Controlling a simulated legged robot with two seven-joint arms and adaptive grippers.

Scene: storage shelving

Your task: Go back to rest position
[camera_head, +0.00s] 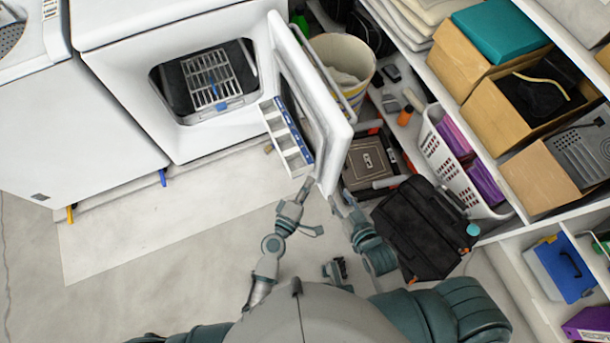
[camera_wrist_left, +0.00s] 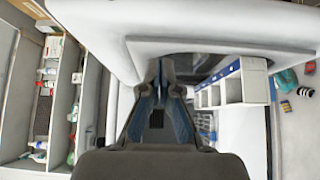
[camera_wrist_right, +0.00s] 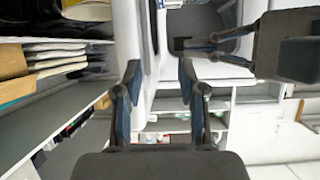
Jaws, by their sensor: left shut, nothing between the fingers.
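My left gripper (camera_head: 304,187) is shut and empty, close to the lower end of the open white dryer door (camera_head: 325,115). In the left wrist view its fingers (camera_wrist_left: 162,72) come together in front of the white door panel. My right gripper (camera_head: 336,200) is just right of it, by the door's lower edge. In the right wrist view its fingers (camera_wrist_right: 158,72) stand apart, with the white door edge showing beyond and between them. I cannot tell whether they touch the door. My left gripper (camera_wrist_right: 200,45) also shows at the upper right there.
The white dryer (camera_head: 125,75) stands at the left, its opening showing a metal rack (camera_head: 213,80). A bucket (camera_head: 345,60), a black bag (camera_head: 425,225) and a laundry basket (camera_head: 447,160) crowd the right, beside shelves with cardboard boxes (camera_head: 520,90). Floor at the lower left is clear.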

